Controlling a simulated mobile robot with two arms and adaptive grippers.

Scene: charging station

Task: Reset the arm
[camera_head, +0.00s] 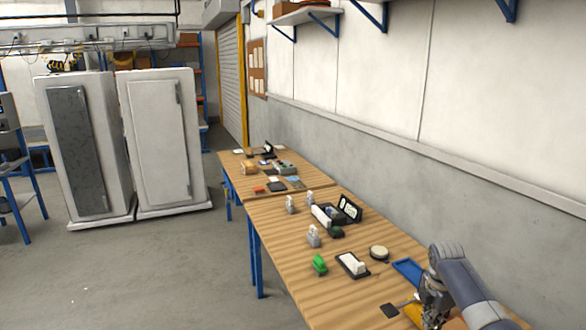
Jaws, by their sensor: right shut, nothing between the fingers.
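My right gripper (432,312) is at the lower right of the head view, over the near end of the wooden table (281,234). Its arm comes in from the right edge. The gripper is small and dark in the picture, and its fingers are shut with nothing held. A yellow thing (412,314) shows beside it, partly covered by the gripper. A blue tray-like thing (407,270) lies just behind the gripper. My left gripper is not in view.
On the table are a green item (320,264), a black tray with a white block (352,265), a round white-topped disc (379,253), an open black case (349,210) and several grey-white items. A second table (232,173) stands beyond. Two white cabinets (158,140) stand left. The floor between is clear.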

